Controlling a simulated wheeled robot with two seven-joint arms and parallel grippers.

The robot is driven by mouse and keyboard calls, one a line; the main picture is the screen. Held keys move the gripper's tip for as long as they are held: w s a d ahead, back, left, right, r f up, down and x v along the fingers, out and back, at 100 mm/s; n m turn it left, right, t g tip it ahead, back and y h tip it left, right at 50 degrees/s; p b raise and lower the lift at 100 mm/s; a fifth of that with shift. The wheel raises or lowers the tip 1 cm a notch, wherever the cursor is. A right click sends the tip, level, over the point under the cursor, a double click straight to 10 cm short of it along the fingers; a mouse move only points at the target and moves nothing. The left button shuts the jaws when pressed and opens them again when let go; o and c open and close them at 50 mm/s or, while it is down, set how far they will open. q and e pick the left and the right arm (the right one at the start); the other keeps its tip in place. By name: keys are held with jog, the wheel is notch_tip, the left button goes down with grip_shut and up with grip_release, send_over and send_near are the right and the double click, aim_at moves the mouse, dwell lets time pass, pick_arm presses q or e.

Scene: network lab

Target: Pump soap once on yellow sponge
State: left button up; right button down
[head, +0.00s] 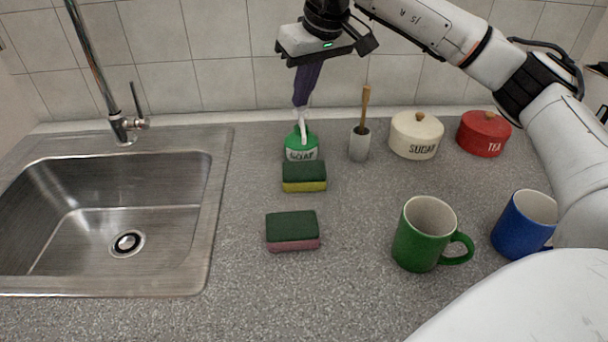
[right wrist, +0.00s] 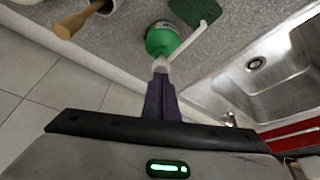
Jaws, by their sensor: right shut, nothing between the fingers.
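A green soap bottle (head: 301,152) with a white pump head and spout stands upright near the back wall. It also shows in the right wrist view (right wrist: 163,40), with its white spout (right wrist: 186,42) reaching over a green sponge top. The yellow sponge (head: 304,184), with a dark green top, lies just in front of the bottle, below the spout. My right gripper (head: 303,101) is shut and empty, pointing down with its purple fingers right over the pump head. The fingertips look to be at the pump top; whether they touch it I cannot tell. My left gripper is not in view.
A pink sponge (head: 293,240) with a green top lies nearer. A brush holder (head: 360,146), a sugar jar (head: 415,147) and a red tea jar (head: 485,134) stand at the back right. A green mug (head: 416,247) and a blue mug (head: 515,237) stand at front right. A steel sink (head: 178,250) is left.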

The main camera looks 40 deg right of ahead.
jog(key=shift+s+f+b, duration=0.1)
jog(key=shift+f+b, duration=0.35)
jog(key=shift+f, duration=0.6)
jog(key=shift+r, duration=0.15)
jog(key=shift+r+p, duration=1.05)
jog(key=shift+p, duration=0.15)
jog(key=shift+r, duration=0.1)
notch_tip(320, 180, up, 4)
jog(key=p, duration=0.4)
jog(key=shift+r, duration=0.25)
jog(key=shift+r+p, duration=0.4)
jog(key=shift+r, duration=0.35)
